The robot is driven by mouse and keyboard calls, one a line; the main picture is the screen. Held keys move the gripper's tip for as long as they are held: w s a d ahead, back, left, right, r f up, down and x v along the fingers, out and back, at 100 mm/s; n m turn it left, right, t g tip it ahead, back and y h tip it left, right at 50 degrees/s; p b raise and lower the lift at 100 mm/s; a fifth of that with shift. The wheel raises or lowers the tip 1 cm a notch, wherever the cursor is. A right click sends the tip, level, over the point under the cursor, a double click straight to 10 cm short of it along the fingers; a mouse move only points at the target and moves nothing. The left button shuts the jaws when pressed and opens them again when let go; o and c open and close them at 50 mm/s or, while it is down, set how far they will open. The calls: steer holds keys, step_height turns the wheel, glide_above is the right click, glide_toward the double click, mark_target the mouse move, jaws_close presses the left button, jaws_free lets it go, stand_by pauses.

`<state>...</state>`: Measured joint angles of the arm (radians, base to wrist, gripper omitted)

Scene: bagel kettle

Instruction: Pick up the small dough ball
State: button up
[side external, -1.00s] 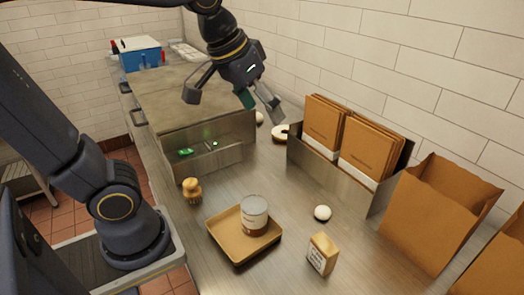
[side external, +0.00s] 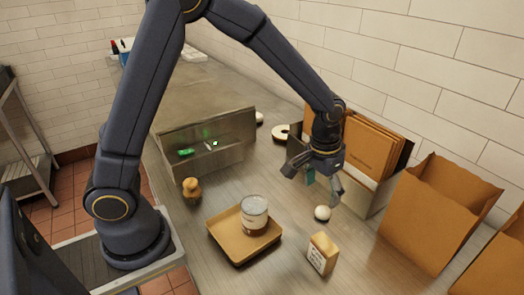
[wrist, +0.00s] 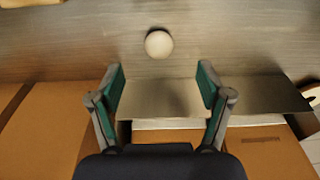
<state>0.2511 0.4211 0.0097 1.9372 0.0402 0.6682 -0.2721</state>
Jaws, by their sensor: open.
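A small white dough ball (side external: 322,213) sits on the steel counter, in front of the metal bin of brown folders. It also shows in the wrist view (wrist: 159,43), just beyond the fingertips and centred between them. My gripper (side external: 312,183) is open and empty, above the counter and close to the bin's front wall. In the wrist view my gripper (wrist: 161,85) has its green-padded fingers spread wide, apart from the ball. Another pale ball (side external: 259,118) lies farther back on the counter, beside a bagel-like ring (side external: 281,132).
A metal bin (side external: 364,197) with brown folders stands right beside my gripper. A tan tray (side external: 230,250) holds a can (side external: 254,213). A small carton (side external: 322,254) stands in front of the ball. A paper bag (side external: 436,215) is at right. Counter around the ball is clear.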

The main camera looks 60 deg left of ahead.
mark_target(324, 206)
steer(key=f, duration=0.2)
steer(key=w+f, duration=0.1)
steer(key=f, duration=0.4)
steer(key=shift+w+d+f, duration=0.1)
steer(key=shift+w+f, duration=0.1)
steer(key=shift+w, duration=0.2)
steer(key=c, duration=1.2)
steer(key=shift+r, duration=0.15)
steer(key=shift+c, duration=0.2)
